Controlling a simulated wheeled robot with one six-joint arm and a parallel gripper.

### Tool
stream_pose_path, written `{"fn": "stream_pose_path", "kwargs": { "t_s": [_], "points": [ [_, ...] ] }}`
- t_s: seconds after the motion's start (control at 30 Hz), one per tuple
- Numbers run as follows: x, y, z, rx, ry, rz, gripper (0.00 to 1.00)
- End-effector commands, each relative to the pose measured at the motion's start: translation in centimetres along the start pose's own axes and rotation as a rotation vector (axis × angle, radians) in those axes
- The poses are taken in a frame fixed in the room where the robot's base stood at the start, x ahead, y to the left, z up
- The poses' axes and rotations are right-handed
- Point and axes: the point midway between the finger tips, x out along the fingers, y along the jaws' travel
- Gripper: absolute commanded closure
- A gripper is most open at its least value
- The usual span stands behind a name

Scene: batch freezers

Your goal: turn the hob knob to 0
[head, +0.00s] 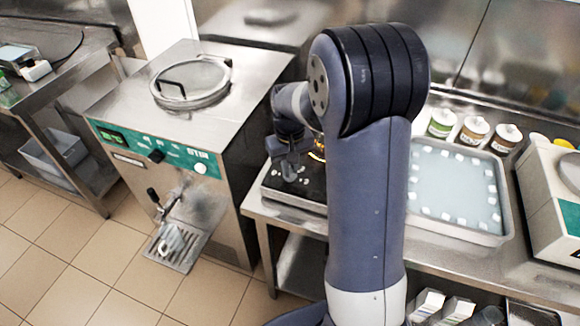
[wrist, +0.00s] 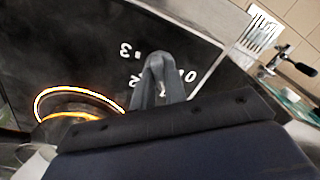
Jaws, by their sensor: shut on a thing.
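The black hob (head: 310,188) sits on the steel counter, partly behind my arm in the head view. Its dark top (wrist: 60,60) fills the left of the wrist view. Printed marks 3, 2 and 0 show around the knob's place; the 0 is just right of my fingers. My gripper (wrist: 159,62) points down at these marks, its fingers close together and shut on the hob knob. The fingers hide most of the knob, so I cannot tell where its pointer stands. In the head view my gripper (head: 290,172) is over the hob's front left part.
A heating ring (wrist: 82,90) glows orange close left of my gripper. The batch freezer (head: 170,110) stands left of the hob. A pale tray (head: 450,232) and several tubs (head: 474,131) are to the right. Open tiled floor (head: 60,250) lies at front left.

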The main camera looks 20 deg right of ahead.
Motion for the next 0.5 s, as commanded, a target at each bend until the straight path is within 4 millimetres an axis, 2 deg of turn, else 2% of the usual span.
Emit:
{"fn": "stream_pose_path", "kwargs": {
  "t_s": [0.5],
  "points": [
    [-0.07,0.01,-0.08,-0.485,0.003,0.001,1.00]
  ]
}}
